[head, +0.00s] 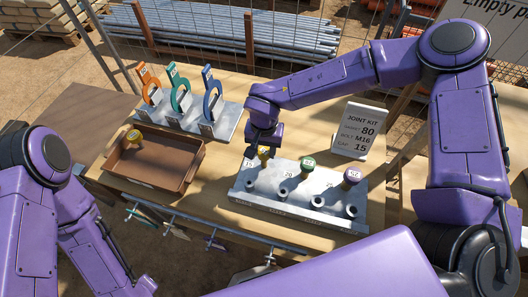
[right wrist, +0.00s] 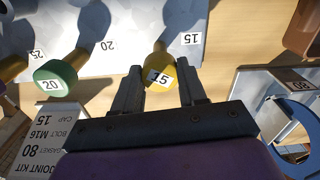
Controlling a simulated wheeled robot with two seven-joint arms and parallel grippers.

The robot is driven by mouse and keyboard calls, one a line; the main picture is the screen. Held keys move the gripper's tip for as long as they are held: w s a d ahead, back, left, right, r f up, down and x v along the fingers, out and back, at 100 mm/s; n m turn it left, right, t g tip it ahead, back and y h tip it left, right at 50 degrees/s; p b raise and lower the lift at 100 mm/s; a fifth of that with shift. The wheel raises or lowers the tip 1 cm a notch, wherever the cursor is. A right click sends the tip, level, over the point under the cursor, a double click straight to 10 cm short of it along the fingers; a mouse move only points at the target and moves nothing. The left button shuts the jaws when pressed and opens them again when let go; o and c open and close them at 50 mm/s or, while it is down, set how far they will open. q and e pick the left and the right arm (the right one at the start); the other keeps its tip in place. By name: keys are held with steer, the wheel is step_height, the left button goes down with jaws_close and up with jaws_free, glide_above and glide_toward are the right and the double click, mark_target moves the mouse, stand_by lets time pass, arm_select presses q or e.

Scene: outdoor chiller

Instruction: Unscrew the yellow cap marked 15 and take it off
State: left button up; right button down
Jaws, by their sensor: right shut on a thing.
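The yellow cap marked 15 (head: 264,151) sits at the left end of the grey metal block (head: 238,193). In the right wrist view the cap (right wrist: 160,73) shows its "15" label, with a yellow part reaching back toward the plate's 15 tag. My right gripper (head: 262,147) is over this cap. In the right wrist view its two dark fingers stand on either side of the cap, shut on it. Whether the cap is clear of its seat cannot be told. My left arm is at the left; its gripper is not in view.
A green cap (head: 307,163) and a purple cap (head: 351,176) stand to the right on the same block. A brown tray (head: 150,184) with a yellow disc at its far corner lies left. Behind are a rack with coloured rings (head: 182,104) and a joint kit sign (head: 358,128).

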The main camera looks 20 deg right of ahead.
steer(key=n, duration=0.3)
steer(key=c, duration=0.5)
jaws_free()
steer(key=shift+c, duration=0.2)
steer(key=shift+o, duration=0.3)
